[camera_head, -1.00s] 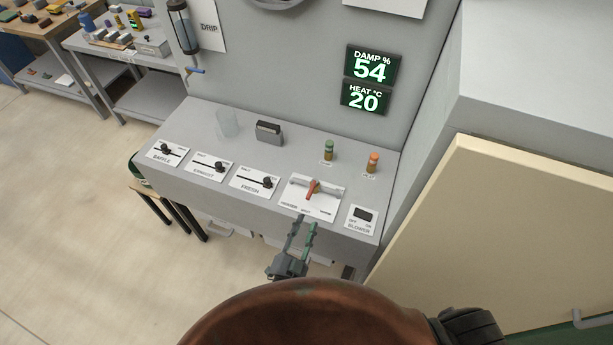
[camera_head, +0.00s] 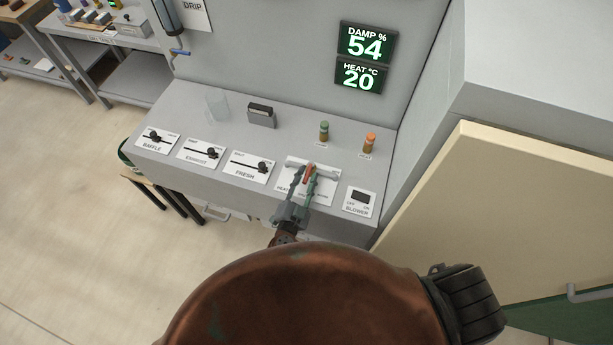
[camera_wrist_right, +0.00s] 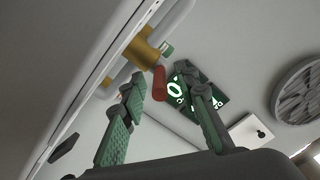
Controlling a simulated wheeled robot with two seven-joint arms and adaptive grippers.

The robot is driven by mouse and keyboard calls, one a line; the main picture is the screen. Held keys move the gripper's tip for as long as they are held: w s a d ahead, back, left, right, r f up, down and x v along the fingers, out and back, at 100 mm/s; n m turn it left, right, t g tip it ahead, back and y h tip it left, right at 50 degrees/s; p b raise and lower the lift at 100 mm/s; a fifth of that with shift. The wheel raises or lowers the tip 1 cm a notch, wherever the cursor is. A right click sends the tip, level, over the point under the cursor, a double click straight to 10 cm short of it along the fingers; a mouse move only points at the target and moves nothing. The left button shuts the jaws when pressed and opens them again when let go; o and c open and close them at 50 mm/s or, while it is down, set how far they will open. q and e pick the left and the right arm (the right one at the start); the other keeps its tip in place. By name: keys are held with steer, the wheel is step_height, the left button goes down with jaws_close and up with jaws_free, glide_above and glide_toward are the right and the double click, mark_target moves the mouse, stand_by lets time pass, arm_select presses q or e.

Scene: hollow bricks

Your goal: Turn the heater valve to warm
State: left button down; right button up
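The heater valve is a red lever (camera_head: 310,172) on a white plate (camera_head: 325,190) on the sloped grey panel, right of the FRESH slider. Its small labels are mostly covered by my gripper and too small to read. My right gripper (camera_head: 304,178) is open at the lever. In the right wrist view the red lever (camera_wrist_right: 159,84) shows between the spread green-padded fingers (camera_wrist_right: 168,95), near their tips, with a brass-coloured fitting (camera_wrist_right: 146,52) behind it. I cannot tell whether a finger touches it. My left gripper is not in view.
Left of the valve are the FRESH (camera_head: 249,167), EXHAUST (camera_head: 201,154) and BAFFLE (camera_head: 157,139) sliders. The BLOWER switch (camera_head: 359,200) is close on the right. Green (camera_head: 324,131) and orange (camera_head: 369,142) knobs stand behind. The heat display (camera_head: 359,78) reads 20. A cream panel (camera_head: 470,220) stands at right.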

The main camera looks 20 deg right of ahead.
steer(key=shift+c, duration=0.3)
jaws_close()
stand_by(0.5)
